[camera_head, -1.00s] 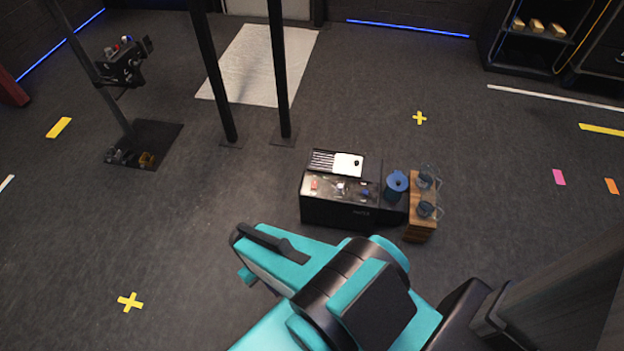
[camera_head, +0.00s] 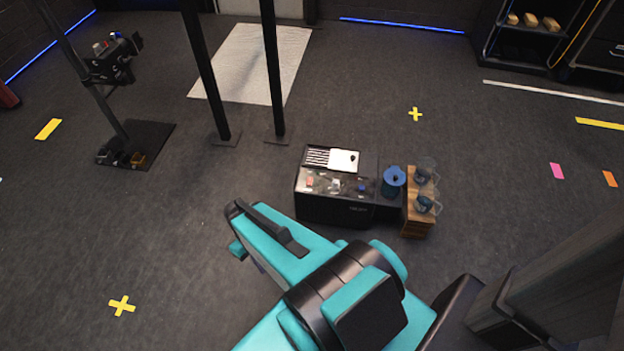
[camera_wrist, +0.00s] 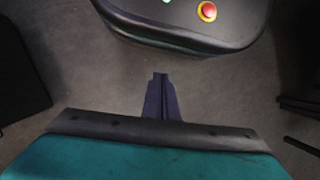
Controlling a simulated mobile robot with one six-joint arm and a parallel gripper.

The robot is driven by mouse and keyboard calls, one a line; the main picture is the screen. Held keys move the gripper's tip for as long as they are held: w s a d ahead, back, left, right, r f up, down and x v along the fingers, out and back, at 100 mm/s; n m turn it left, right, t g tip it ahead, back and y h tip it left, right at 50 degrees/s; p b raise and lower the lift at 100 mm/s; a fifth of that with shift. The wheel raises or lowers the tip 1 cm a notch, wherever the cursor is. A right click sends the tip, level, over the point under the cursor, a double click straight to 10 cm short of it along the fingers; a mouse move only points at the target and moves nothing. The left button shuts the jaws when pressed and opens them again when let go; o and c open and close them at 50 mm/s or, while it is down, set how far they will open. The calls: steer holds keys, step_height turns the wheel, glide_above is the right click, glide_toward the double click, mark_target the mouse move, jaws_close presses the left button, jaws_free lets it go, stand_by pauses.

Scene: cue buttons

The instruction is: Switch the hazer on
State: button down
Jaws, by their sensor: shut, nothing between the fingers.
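A black box (camera_head: 333,210) stands on the floor in the middle of the head view. Its top carries small red, pale and blue controls and a white panel with dark slats. Lettering on its front is too small to read, so I cannot confirm it is the hazer. My gripper (camera_wrist: 160,77) is shut and empty in the wrist view, over bare floor. A red button with a yellow ring (camera_wrist: 207,11) sits on a dark rounded body beyond the fingertips, apart from them; I cannot tell whose body it is.
A blue-lidded container (camera_head: 393,181) and a wooden block (camera_head: 416,222) with glass mugs stand right of the box. A device on a pole (camera_head: 112,62) with coloured buttons is at left. Two black posts (camera_head: 270,70) rise behind. Floor left of the box is clear.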

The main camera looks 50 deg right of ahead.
steer(key=w+d+f+n+t+y+b, duration=0.1)
steer(key=w+d+t+b, duration=0.1)
steer(key=w+d+b, duration=0.5)
step_height(320, 180, up, 9)
steer(key=n+t+b, duration=0.4)
steer(key=t+b, duration=0.1)
steer(key=b, duration=0.8)
glide_above(310, 178)
steer(key=s, duration=0.4)
steer(key=shift+s+d+r+h, duration=0.1)
steer(key=shift+d+r+h, duration=0.2)
steer(key=shift+d+h, duration=0.15)
steer(key=b+x, duration=0.1)
steer(key=x, duration=0.3)
steer(key=b+x, duration=0.2)
steer(key=x, duration=0.2)
steer(key=b+x, duration=0.1)
steer(key=x, duration=0.4)
steer(key=shift+s+d, duration=0.1)
steer(key=shift+d, duration=0.2)
steer(key=shift+d+f+b, duration=0.1)
steer(key=shift+f+b, duration=0.3)
steer(key=shift+f, duration=0.15)
